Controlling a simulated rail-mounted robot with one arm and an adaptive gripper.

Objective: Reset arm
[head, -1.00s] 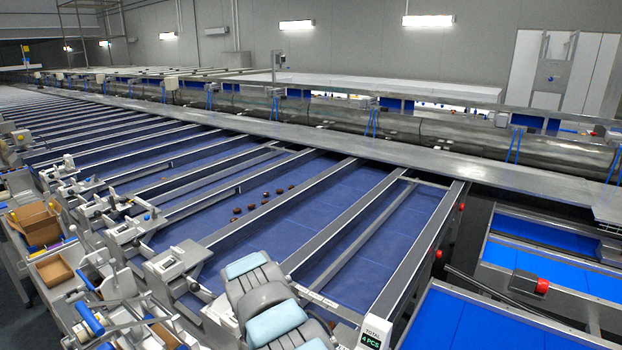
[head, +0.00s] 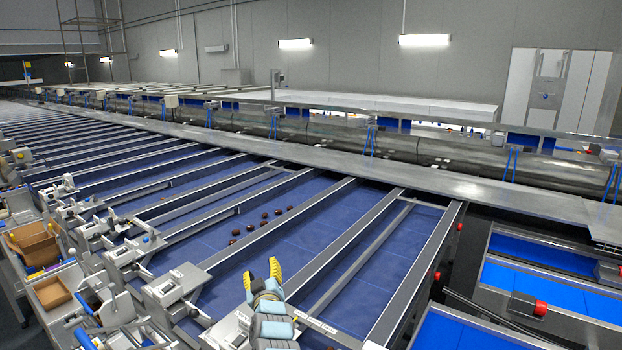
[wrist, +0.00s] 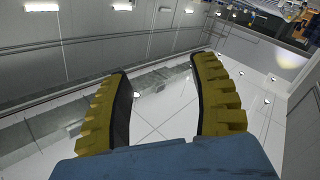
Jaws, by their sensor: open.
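My gripper (head: 262,279) shows at the lower middle of the head view, with yellow ribbed fingers pointing up above the grey and light-blue arm. In the wrist view the two yellow fingers (wrist: 163,88) stand apart with nothing between them.
Metal lane rails (head: 281,231) divide the belts. Grey machine units (head: 168,291) and a cardboard box (head: 51,292) stand at the left. Brighter blue belts (head: 550,290) and a red button (head: 540,308) are at the right. A long steel ledge (head: 440,185) runs behind.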

